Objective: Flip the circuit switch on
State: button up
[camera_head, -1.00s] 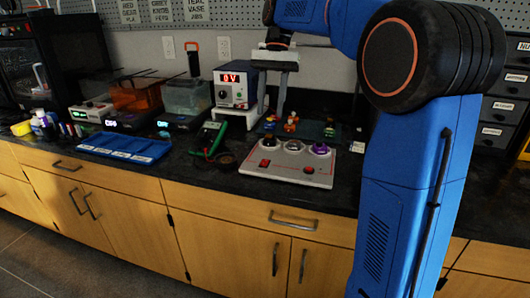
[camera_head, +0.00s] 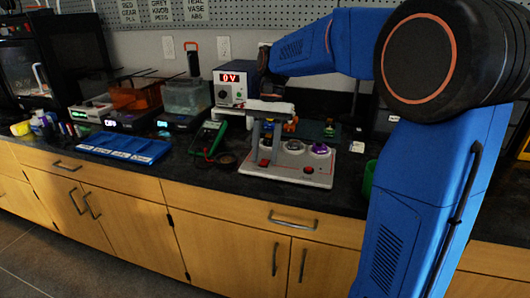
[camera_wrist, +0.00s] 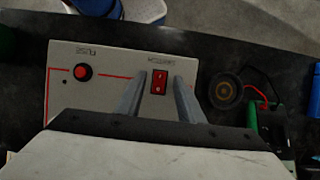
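The circuit board (camera_head: 290,176) is a pale grey panel on the dark counter. Its red rocker switch (camera_wrist: 159,82) shows in the wrist view, with a small white mark; I cannot tell its on or off position. In the head view the switch (camera_head: 264,162) is low between the fingers. My gripper (camera_head: 265,152) points down over the panel's left part. In the wrist view the two grey fingers of my gripper (camera_wrist: 159,90) are apart, one on each side of the switch, with nothing held. Whether the tips touch the panel is unclear.
A red fuse button (camera_wrist: 83,72) and a purple-topped part (camera_head: 320,149) are on the panel. A power supply (camera_head: 232,90) behind reads 0 V. A green multimeter (camera_head: 208,138) and blue tray (camera_head: 122,147) lie left.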

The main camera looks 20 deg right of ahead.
jog(key=shift+c, duration=0.6)
grip_shut()
jog(key=shift+s+a+t+h, duration=0.15)
jog(key=shift+s+t+h, duration=0.1)
jog(key=shift+t+h, duration=0.2)
jog(key=shift+s+a+t+h, duration=0.15)
jog(key=shift+t+h, duration=0.4)
jog(key=shift+t, duration=0.3)
jog(key=shift+o, duration=0.6)
grip_release()
jog(key=shift+r, duration=0.1)
